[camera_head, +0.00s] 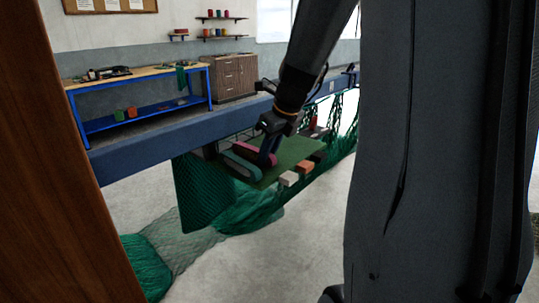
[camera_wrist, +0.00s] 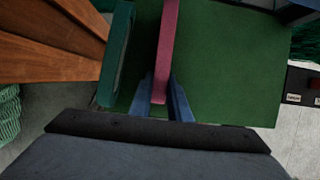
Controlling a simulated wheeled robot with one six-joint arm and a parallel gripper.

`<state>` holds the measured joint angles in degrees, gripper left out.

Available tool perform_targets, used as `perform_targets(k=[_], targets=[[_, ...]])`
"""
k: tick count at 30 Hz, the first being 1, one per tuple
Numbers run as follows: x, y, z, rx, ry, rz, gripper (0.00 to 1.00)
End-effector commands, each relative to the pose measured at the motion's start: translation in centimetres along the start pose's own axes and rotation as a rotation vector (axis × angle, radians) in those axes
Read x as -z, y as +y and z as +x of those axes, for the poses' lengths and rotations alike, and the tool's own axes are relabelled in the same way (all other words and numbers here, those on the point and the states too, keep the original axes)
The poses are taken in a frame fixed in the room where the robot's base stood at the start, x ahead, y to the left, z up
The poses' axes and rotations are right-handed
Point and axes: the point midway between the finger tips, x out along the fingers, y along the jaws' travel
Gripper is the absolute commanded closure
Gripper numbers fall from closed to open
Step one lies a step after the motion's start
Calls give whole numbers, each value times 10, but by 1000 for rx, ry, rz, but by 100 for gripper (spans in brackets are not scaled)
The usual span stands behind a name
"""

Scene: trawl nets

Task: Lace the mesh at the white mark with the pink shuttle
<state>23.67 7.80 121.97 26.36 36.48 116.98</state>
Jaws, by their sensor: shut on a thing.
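My gripper (camera_head: 268,155) reaches down over a green board (camera_head: 274,174). In the wrist view its blue fingers (camera_wrist: 163,102) are shut on the near end of the pink shuttle (camera_wrist: 167,50). The pink shuttle also shows in the head view (camera_head: 253,153), low over the board; I cannot tell whether it touches it. A green shuttle (camera_head: 241,168) lies beside it to the left, also in the wrist view (camera_wrist: 117,55). Green netting (camera_head: 205,195) hangs below the blue beam. I cannot make out the white mark in either view.
A white block (camera_head: 289,179) and an orange block (camera_head: 304,167) sit at the board's front edge. A long blue beam (camera_head: 150,149) runs behind the board. A wooden post (camera_head: 70,150) stands close at left. Netting (camera_head: 150,265) lies on the floor. A workbench (camera_head: 140,75) stands behind.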

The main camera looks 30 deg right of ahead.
Motion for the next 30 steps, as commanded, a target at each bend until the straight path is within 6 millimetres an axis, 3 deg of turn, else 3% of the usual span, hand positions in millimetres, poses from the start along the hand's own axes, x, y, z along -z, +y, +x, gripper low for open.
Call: perform_targets(k=[30], targets=[[-65,0,25,0,-1,-2,100]])
